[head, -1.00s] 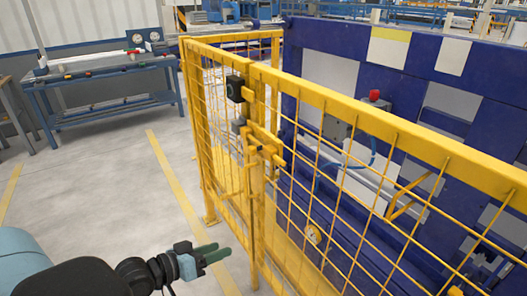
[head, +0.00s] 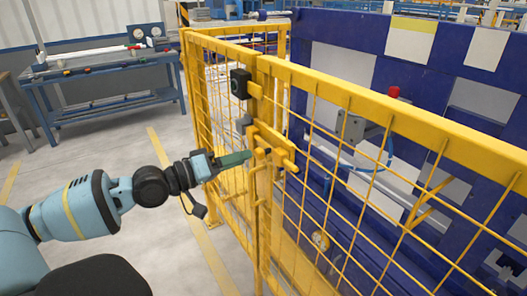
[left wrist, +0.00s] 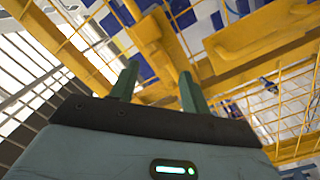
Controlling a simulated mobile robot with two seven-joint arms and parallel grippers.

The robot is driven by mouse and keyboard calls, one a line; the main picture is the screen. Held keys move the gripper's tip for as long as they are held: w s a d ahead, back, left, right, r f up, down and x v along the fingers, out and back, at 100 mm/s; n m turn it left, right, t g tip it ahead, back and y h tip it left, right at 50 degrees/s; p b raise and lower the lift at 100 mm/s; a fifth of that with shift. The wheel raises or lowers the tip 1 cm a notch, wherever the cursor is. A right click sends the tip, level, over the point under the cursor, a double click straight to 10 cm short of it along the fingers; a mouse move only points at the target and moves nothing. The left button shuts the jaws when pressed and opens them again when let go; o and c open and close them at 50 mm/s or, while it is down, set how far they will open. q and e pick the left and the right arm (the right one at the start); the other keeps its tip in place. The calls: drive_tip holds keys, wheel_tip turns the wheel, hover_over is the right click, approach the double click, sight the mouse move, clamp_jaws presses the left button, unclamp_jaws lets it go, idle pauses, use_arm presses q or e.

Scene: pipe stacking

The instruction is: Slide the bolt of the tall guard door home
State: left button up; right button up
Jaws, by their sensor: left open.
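The tall guard door (head: 345,101) is a yellow frame with wire mesh, and it stands against a yellow post. Its yellow bolt assembly (head: 271,140) sits at the seam between them, with a short handle sticking out. My left gripper (head: 248,155) is just left of the bolt and points at it. In the left wrist view its two green fingers (left wrist: 160,88) stand apart. A yellow rod-like part (left wrist: 168,58) shows beyond and between them; I cannot tell whether they touch it. My right gripper is not in view.
A black box (head: 239,84) is fixed on the fence above the bolt. A large blue machine (head: 345,28) stands behind the mesh. A blue workbench (head: 105,70) is at the back left. The floor left of the fence is clear.

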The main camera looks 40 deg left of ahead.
sight(255, 153)
use_arm(q)
drive_tip(key=shift+p+x, duration=0.55)
drive_tip(key=shift+x, duration=3.05)
drive_tip(key=shift+d, duration=0.1)
drive_tip(key=shift+c, duration=0.5)
clamp_jaws()
